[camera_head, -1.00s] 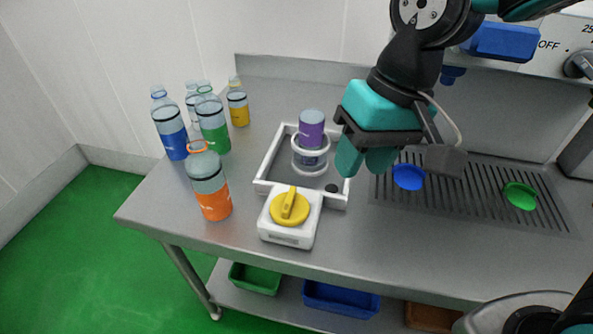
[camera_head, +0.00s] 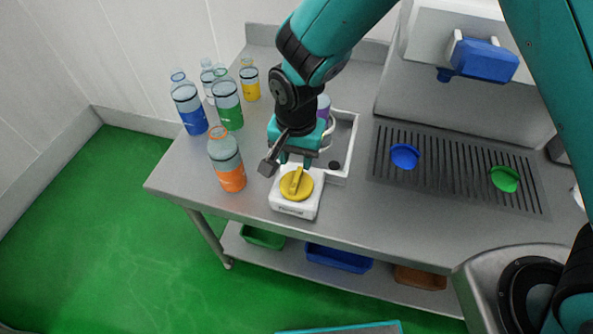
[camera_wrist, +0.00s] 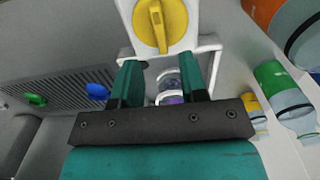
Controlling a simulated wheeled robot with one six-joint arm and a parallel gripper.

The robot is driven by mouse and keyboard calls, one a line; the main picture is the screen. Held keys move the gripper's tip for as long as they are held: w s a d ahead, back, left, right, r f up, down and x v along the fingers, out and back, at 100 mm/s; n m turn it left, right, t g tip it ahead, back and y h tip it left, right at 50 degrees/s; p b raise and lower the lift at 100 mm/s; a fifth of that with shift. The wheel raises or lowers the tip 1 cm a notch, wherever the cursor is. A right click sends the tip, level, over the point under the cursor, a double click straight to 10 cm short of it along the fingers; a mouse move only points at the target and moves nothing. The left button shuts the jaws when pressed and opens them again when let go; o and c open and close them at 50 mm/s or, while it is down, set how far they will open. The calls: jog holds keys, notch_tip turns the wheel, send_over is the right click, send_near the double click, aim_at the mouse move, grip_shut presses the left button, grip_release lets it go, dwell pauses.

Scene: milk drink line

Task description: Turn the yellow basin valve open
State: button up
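The yellow basin valve (camera_head: 297,184) is a round knob with a raised handle on a white box (camera_head: 296,207) at the basin's front. In the wrist view, the valve (camera_wrist: 160,22) is beyond my fingertips, with its handle running roughly up and down in the picture. My gripper (camera_head: 295,162) hangs just behind and above the valve in the head view. In the wrist view, my gripper (camera_wrist: 165,72) has its two green fingers spread apart with nothing held between them. The white-rimmed basin (camera_head: 345,143) is partly hidden behind my gripper. A purple-banded bottle (camera_head: 323,106) stands in it, partly hidden.
An orange bottle (camera_head: 226,160) stands close left of the valve. Blue (camera_head: 188,106), green (camera_head: 227,101) and yellow (camera_head: 250,81) bottles stand behind it. A drain grate (camera_head: 450,170) with blue (camera_head: 404,156) and green (camera_head: 505,179) lids lies to the right. The counter's front strip is clear.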

aim_at(296, 177)
notch_tip(296, 177, down, 7)
jog(key=shift+f+p, duration=0.2)
jog(key=shift+p, duration=0.6)
grip_shut()
